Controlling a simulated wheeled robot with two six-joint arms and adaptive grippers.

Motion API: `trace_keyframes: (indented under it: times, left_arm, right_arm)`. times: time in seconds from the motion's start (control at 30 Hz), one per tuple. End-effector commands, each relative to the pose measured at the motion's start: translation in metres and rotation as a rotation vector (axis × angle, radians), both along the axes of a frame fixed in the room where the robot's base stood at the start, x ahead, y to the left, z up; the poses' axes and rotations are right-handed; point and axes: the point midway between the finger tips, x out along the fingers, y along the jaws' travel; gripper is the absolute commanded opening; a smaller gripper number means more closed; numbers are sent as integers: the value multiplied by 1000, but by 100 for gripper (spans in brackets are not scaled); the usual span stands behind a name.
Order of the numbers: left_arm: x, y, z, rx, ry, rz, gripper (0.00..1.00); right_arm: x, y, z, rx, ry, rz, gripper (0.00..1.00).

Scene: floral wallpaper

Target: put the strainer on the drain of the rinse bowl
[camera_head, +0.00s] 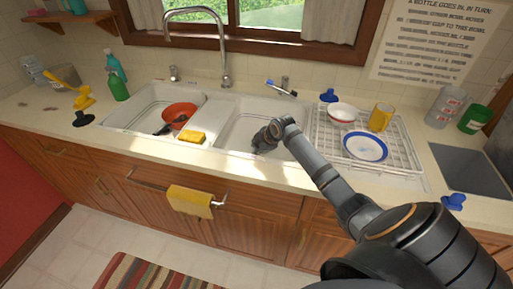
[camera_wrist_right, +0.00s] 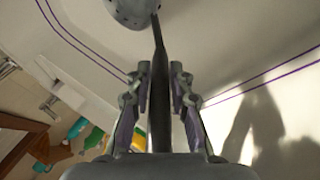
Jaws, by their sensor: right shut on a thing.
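My right gripper (camera_head: 262,142) reaches down into the right-hand sink bowl (camera_head: 232,122). In the right wrist view the gripper (camera_wrist_right: 160,75) is shut on the dark, thin stem of the strainer. The strainer's grey, perforated round head (camera_wrist_right: 133,8) lies beyond the fingertips, cut by the top edge of that view. White bowl surface with purple lines lies behind it. I cannot tell whether the strainer touches the bowl. I cannot make out the drain in either view. My left gripper is out of view.
The left sink bowl (camera_head: 128,121) holds an orange-red bowl (camera_head: 179,113). A yellow sponge (camera_head: 192,137) sits on the divider. The faucet (camera_head: 226,60) stands behind. A dish rack (camera_head: 398,158) with a blue-rimmed plate (camera_head: 365,147) is close on the right.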

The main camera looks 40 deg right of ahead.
Motion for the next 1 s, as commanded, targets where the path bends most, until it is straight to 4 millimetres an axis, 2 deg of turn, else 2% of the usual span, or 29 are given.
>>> trace_keyframes:
  times: [0.03, 0.07, 0.23, 0.5, 0.63, 1.0]
  left_arm:
    - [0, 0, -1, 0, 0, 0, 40]
    - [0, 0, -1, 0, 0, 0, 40]
    - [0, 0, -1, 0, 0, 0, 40]
    - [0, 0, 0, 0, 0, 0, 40]
    - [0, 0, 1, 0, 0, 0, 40]
    - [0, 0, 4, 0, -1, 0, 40]
  right_arm:
    - [0, 0, -2, 0, 0, 0, 0]
    - [0, 0, -3, 1, 1, -1, 22]
    - [0, 0, -2, 1, 1, -1, 43]
    - [0, 0, -1, 0, 1, 0, 43]
    - [-5, -3, 8, -4, 1, -1, 43]
    - [-55, -8, 80, -9, 4, 3, 43]
